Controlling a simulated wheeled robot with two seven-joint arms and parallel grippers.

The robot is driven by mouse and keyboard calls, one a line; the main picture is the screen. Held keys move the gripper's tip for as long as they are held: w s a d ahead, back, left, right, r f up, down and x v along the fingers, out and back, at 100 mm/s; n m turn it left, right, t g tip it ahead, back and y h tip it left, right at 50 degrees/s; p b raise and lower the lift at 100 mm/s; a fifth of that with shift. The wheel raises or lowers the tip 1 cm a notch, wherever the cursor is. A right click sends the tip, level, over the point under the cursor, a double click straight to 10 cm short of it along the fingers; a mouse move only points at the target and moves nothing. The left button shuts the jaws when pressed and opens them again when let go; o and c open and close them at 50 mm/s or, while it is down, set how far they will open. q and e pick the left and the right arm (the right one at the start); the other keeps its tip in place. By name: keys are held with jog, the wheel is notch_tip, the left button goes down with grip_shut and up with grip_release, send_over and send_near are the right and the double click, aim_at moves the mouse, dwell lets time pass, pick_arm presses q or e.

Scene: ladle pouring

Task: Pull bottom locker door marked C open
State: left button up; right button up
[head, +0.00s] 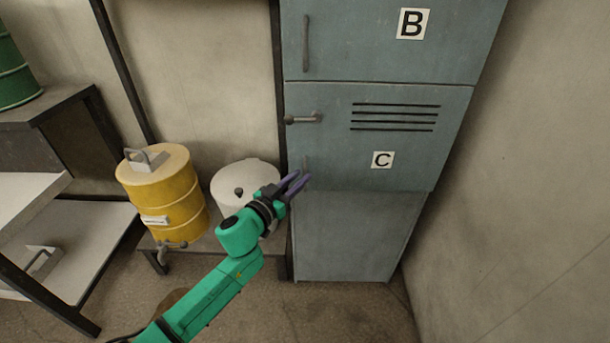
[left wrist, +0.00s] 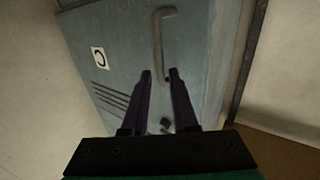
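The blue-grey locker door marked C (head: 395,140) is shut, below the door marked B. Its vertical bar handle (head: 306,162) is at the door's left edge, partly hidden by my gripper in the head view. The left wrist view shows the bar handle (left wrist: 158,38) whole and the C label (left wrist: 100,57) tilted. My right gripper is not in view.
A lever latch (head: 303,118) sits above the handle on door C. A yellow drum (head: 163,190) and a white round container (head: 240,178) stand left of the locker. A wall (head: 530,180) rises close on the right.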

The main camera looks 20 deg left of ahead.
aim_at(305, 191)
pick_arm(q)
jog(key=shift+x, duration=1.6)
grip_shut()
